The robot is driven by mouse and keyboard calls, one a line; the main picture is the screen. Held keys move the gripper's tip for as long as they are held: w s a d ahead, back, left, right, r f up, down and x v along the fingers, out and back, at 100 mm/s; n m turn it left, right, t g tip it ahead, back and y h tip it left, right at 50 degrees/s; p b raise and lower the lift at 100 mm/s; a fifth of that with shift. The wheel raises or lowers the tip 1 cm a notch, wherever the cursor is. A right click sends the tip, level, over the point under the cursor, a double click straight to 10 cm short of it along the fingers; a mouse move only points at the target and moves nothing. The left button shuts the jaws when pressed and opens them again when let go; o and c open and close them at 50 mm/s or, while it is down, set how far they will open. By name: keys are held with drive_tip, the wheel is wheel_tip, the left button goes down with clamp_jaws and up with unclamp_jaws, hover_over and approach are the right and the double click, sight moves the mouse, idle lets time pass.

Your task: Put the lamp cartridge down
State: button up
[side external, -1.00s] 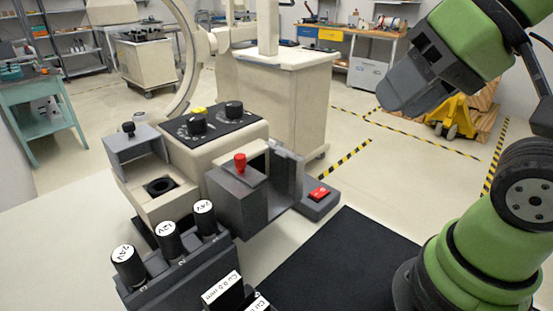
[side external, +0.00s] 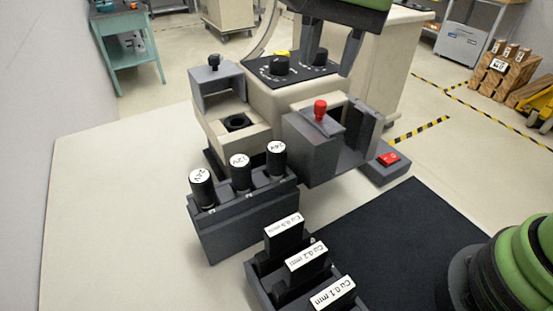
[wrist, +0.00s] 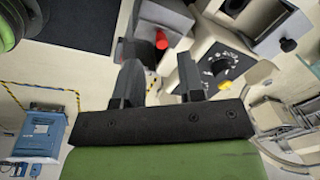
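Three black cylindrical lamp cartridges with white voltage labels stand upright in a dark grey rack (side external: 245,228) in the side view: a left one (side external: 203,192), a middle one marked 12V (side external: 242,178) and a right one (side external: 277,164). The beige housing behind them has a round dark socket (side external: 237,122) with no cartridge visible in it. My gripper (side external: 330,58) hangs above the dial panel, its fingers apart and nothing between them. In the wrist view my gripper (wrist: 160,82) also shows two separated, empty fingers.
A red-knobbed grey box (side external: 312,140) and a red switch (side external: 389,158) stand right of the socket. Labelled Cu filters (side external: 305,262) sit in a front holder. A black mat (side external: 400,235) lies at right. The white tabletop (side external: 110,200) is clear at left.

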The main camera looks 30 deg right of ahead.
sight(276, 147)
drive_tip(key=a+f, duration=0.2)
drive_tip(key=w+a+f+m+h, duration=0.1)
drive_tip(key=f, duration=0.1)
drive_tip(key=w+a+f+m+g, duration=0.1)
drive_tip(key=a+f, duration=0.1)
drive_tip(key=shift+w+a, duration=0.1)
drive_tip(key=shift+a, duration=0.2)
drive_tip(key=shift+m, duration=0.3)
wheel_tip(276, 147, down, 4)
drive_tip(key=shift+w+d+f, duration=0.1)
drive_tip(key=shift+d+f, duration=0.05)
wheel_tip(276, 147, down, 6)
drive_tip(key=shift+w+r, duration=0.15)
drive_tip(key=shift+c, duration=0.5)
drive_tip(key=c, duration=0.5)
drive_tip(key=shift+c, duration=0.2)
